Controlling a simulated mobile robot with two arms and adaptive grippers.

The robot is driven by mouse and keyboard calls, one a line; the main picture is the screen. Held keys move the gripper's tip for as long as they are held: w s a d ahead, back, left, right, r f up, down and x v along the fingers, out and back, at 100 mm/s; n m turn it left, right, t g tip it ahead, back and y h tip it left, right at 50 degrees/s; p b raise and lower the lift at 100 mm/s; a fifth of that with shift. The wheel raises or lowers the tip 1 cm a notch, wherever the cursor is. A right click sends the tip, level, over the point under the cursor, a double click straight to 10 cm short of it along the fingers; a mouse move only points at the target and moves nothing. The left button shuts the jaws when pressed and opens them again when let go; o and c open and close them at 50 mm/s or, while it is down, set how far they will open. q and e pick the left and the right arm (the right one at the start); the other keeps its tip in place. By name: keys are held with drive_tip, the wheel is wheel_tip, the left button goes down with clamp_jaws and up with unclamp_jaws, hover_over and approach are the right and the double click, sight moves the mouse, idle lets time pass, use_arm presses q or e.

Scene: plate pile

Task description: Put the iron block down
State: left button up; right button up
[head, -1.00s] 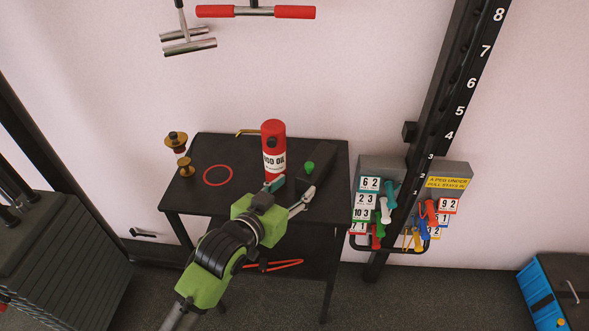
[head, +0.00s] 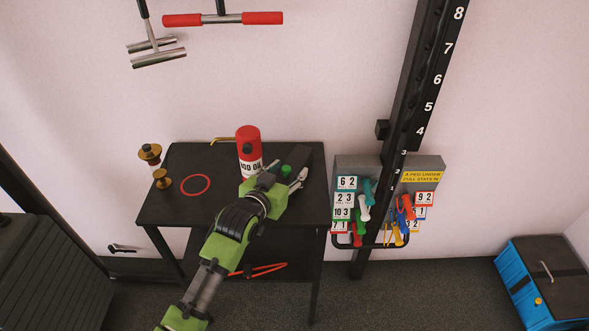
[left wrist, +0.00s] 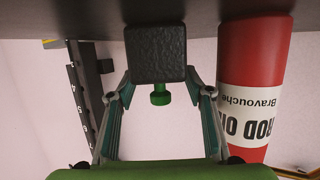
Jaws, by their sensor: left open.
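The iron block (head: 318,158) is a dark block with a green knob (head: 286,170). It rests on the black table at the right of its top. In the left wrist view the block (left wrist: 156,52) appears upside down, with its knob (left wrist: 160,95) pointing toward the gripper. My left gripper (head: 283,180) is open in front of the block. In the left wrist view its fingers (left wrist: 163,92) stand apart on either side of the knob and the block's near end. I cannot tell whether they touch it. My right gripper is not in view.
A red oil can (head: 248,142) stands on the table (head: 215,160) close left of the block. A red ring (head: 195,184) and brass pieces (head: 160,178) lie further left. A grey peg rack (head: 355,168) hangs to the right of the table.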

sight(302, 156)
use_arm(q)
drive_tip(key=shift+x, duration=1.3)
clamp_jaws()
drive_tip(key=shift+w+r, duration=0.1)
drive_tip(key=shift+r, duration=0.2)
